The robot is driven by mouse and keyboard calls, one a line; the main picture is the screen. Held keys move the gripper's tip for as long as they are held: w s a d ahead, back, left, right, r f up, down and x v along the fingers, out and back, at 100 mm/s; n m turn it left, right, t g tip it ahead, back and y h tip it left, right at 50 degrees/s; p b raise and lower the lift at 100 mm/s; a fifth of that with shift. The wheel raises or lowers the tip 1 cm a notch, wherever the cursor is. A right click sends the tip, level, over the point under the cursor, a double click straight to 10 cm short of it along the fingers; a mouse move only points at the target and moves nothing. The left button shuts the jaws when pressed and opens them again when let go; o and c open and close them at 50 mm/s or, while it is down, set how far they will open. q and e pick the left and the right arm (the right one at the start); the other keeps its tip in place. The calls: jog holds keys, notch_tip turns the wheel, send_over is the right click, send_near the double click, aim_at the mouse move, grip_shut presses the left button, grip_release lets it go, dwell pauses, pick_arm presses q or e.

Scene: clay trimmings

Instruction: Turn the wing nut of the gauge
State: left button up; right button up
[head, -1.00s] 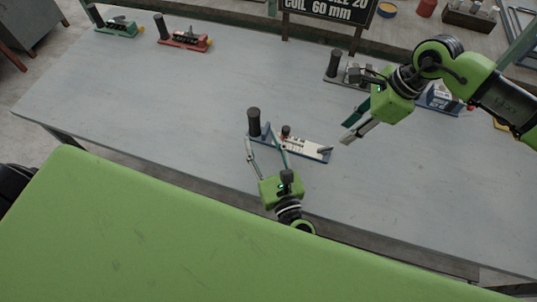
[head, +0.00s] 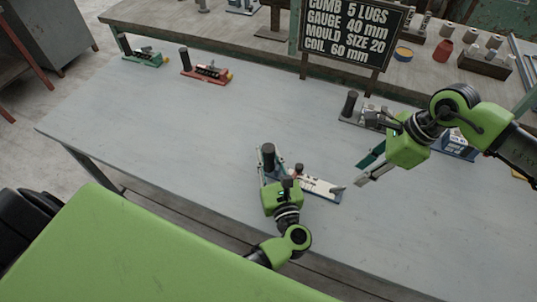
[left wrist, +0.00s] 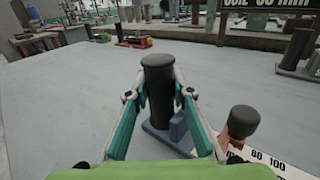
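The gauge has a black upright post (head: 268,157) and a white scale plate (head: 318,187) on a blue base. A small grey piece, perhaps the wing nut (head: 338,190), sits at the plate's right end; its shape is too small to make out. A reddish-brown knob (left wrist: 242,121) with a dark top stands beside the post. My left gripper (left wrist: 159,78) has its fingers on both sides of the post and looks shut on it; the post is upright on the table. My right gripper (head: 357,178) is open and empty, just right of the plate's end.
Another grey device (head: 366,116) stands behind my right gripper, with a blue one (head: 458,146) further right. Red (head: 206,74) and green (head: 144,58) devices stand at the far left. A black sign (head: 353,32) stands at the back. The table's left part is clear.

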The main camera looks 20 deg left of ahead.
aim_at(340, 187)
jog(key=shift+c, duration=0.7)
jog(key=a+r+n+h, duration=0.3)
jog(key=a+n+h, duration=0.1)
jog(key=n, duration=0.1)
jog(key=shift+n+t, duration=0.3)
jog(key=f, duration=1.2)
jog(key=shift+s+d, duration=0.2)
jog(key=shift+c, duration=0.4)
grip_shut()
